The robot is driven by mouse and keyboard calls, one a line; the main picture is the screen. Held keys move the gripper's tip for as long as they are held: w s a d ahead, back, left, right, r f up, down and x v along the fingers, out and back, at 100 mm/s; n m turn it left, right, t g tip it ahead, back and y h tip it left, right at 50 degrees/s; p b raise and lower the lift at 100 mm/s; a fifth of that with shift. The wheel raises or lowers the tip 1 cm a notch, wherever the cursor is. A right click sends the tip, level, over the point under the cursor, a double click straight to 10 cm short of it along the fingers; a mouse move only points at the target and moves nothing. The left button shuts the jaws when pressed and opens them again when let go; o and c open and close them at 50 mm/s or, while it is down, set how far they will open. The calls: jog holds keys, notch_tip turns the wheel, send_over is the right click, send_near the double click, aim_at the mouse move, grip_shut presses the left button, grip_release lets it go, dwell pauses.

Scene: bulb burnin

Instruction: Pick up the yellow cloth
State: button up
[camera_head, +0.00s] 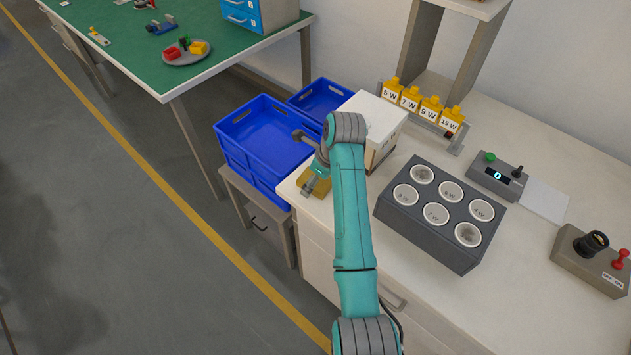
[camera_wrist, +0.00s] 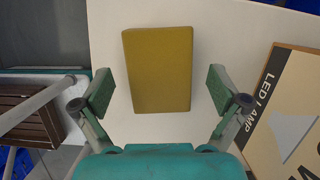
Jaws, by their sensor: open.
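The yellow cloth (camera_wrist: 159,70) is a flat, mustard-coloured rectangle on the white worktop in the wrist view. In the head view the cloth (camera_head: 305,183) shows at the left end of the worktop, partly covered by my arm. My gripper (camera_wrist: 160,92) is open in the wrist view, with one finger on each side of the cloth and a gap to both edges. In the head view my gripper (camera_head: 316,186) is over the cloth, mostly hidden by the wrist. Its height above the cloth is hard to tell.
A LED lamp box (camera_wrist: 285,110) stands close on the right; it also shows in the head view (camera_head: 384,114). Blue crates (camera_head: 258,135) stand left of the worktop. A grey socket block (camera_head: 425,247) lies to the right. The yellow-tagged rack (camera_head: 421,117) is behind.

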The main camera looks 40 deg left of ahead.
jog(key=shift+f, duration=0.2)
dwell(0.3)
jog(key=c, duration=1.1)
